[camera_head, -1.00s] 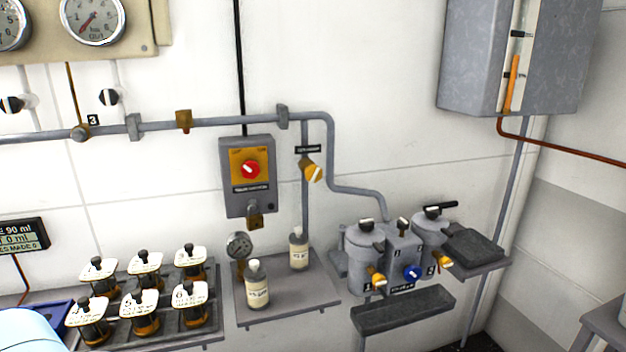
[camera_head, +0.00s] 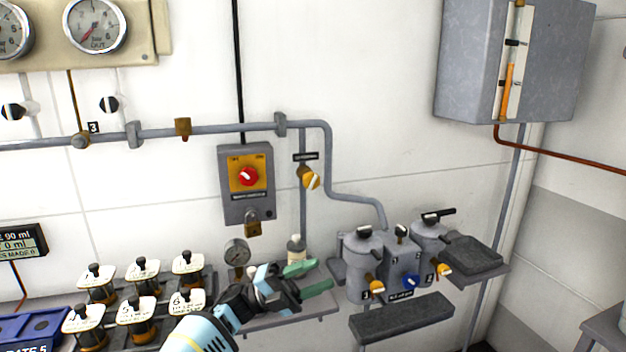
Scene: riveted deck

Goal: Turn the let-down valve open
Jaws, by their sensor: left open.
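The label is too small to read, so I cannot tell for sure that this is the let-down valve. A pale bar crosses its knob at a slant. My left gripper (camera_head: 313,278) is open and empty, its green fingers pointing right, over the small shelf and well below the yellow knob. It is apart from the knob. My right gripper is not in view.
A grey box with a red knob (camera_head: 246,176) and a padlock hangs left of the valve. A bottle (camera_head: 296,247) and a gauge (camera_head: 237,252) stand behind my gripper. Grey filter pots (camera_head: 362,262) are at right.

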